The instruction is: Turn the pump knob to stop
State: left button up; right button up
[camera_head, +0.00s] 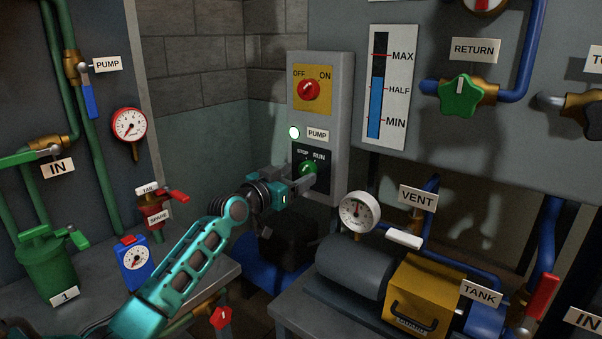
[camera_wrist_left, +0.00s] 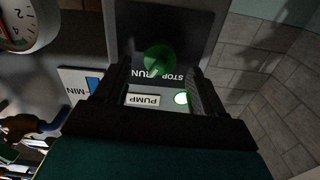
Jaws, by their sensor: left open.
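The green pump knob (camera_head: 308,167) sits on a black plate marked STOP at left and RUN at right, low on the grey control box (camera_head: 336,120). A lit green lamp (camera_head: 294,132) and a PUMP label are just above the plate. My left gripper (camera_head: 307,176) is at the plate, open. In the left wrist view, which is upside down, the knob (camera_wrist_left: 160,58) shows between the two fingers (camera_wrist_left: 159,75), with visible room beside it. I cannot tell exactly which way the knob's mark points, or whether a finger touches it. My right gripper is not in view.
A red OFF/ON knob (camera_head: 308,90) on a yellow plate is higher on the same box. A level gauge (camera_head: 390,88) and the green RETURN valve (camera_head: 461,96) are to the right. A white-rimmed dial (camera_head: 360,212) stands close to the right of my gripper.

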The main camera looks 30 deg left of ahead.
pick_arm(q)
jog(key=shift+w+d, duration=0.1)
jog(key=shift+w, duration=1.3)
jog(key=shift+c, duration=0.4)
jog(key=c, duration=1)
jog(key=shift+n, duration=0.4)
jog(key=n+p, duration=0.1)
jog(key=n, duration=0.4)
jog(key=shift+n, duration=0.3)
jog(key=n+p, duration=0.1)
jog(key=n, duration=0.4)
jog(key=shift+p, duration=0.35)
jog(key=shift+n, duration=0.4)
